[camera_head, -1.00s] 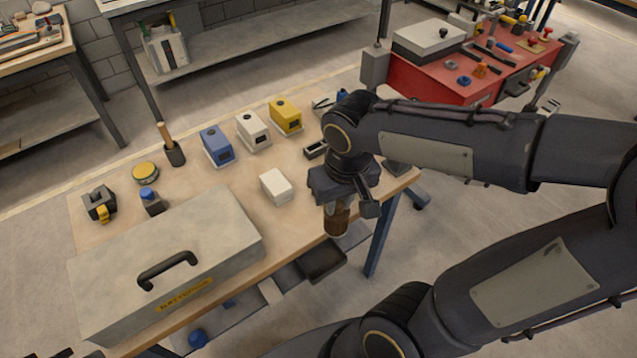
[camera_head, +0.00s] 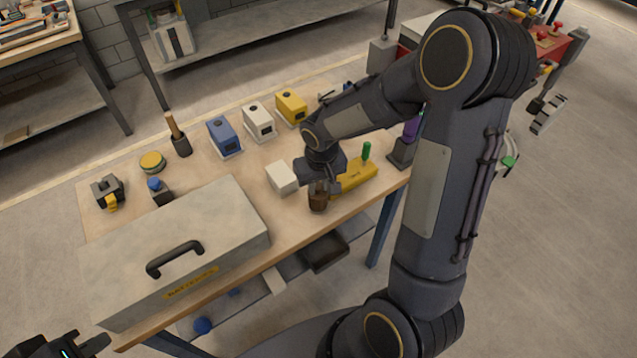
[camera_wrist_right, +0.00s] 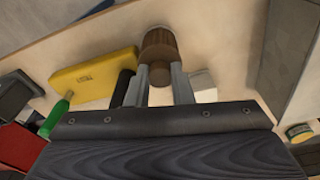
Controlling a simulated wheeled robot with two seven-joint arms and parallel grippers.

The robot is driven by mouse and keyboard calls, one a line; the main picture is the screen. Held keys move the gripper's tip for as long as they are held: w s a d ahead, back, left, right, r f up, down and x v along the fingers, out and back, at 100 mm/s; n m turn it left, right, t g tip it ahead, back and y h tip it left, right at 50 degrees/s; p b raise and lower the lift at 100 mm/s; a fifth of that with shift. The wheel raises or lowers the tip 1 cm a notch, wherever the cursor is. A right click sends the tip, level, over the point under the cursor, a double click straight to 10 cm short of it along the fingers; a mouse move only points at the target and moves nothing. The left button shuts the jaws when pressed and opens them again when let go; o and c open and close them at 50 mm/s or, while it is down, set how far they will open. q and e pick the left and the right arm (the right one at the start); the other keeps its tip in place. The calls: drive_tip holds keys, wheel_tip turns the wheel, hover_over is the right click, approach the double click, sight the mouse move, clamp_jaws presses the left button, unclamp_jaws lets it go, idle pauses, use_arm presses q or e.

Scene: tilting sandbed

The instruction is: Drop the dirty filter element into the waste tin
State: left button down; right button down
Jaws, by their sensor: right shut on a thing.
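My right gripper (camera_head: 320,182) is shut on a brown cylinder (camera_head: 318,202), which looks like the filter element. In the right wrist view the cylinder (camera_wrist_right: 159,43) has a wide end and a narrower neck held between the two fingers (camera_wrist_right: 160,73). In the head view it hangs beneath the gripper near the table's front edge; whether it touches the table I cannot tell. My left gripper (camera_head: 80,346) shows only partly at the lower left corner, away from the objects. I cannot identify the waste tin with certainty.
Blue, white and yellow units stand behind. A dark tray (camera_head: 325,253) sits below the table.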

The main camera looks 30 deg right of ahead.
drive_tip(key=shift+f+b, duration=0.3)
drive_tip(key=shift+f, duration=0.05)
drive_tip(key=c, duration=1.3)
unclamp_jaws()
drive_tip(key=shift+r, duration=0.15)
